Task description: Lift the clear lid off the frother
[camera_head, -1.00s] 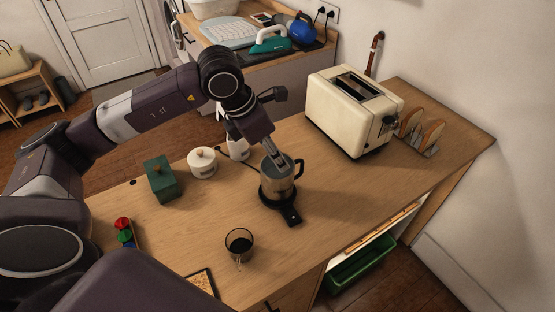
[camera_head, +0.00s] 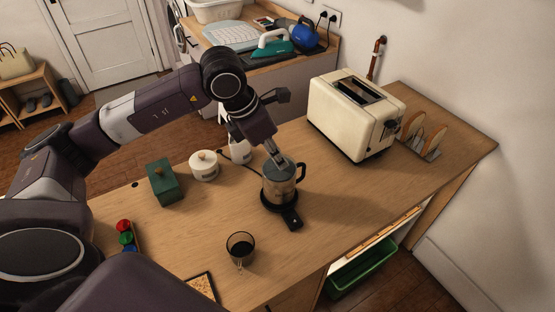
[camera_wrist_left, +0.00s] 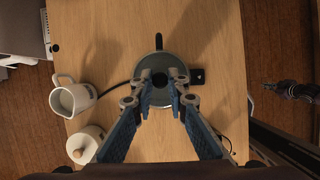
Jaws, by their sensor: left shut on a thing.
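The frother (camera_head: 280,188) is a grey jug with a dark handle, upright on a black base (camera_head: 291,216) on the wooden counter. Its lid (camera_head: 271,170) sits at the jug's top; I cannot tell whether there is any gap beneath it. My left gripper (camera_head: 277,160) points down at the lid from above and is shut on its knob. In the left wrist view, my fingertips (camera_wrist_left: 161,88) close from both sides around the dark round knob (camera_wrist_left: 179,75) at the lid's middle. My fingers hide part of the lid.
A white milk jug (camera_head: 239,150), a lidded white pot (camera_head: 204,166) and a green box (camera_head: 165,182) stand left of the frother. A dark glass (camera_head: 240,248) stands in front. A cream toaster (camera_head: 355,115) and a toast rack (camera_head: 425,140) stand to the right.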

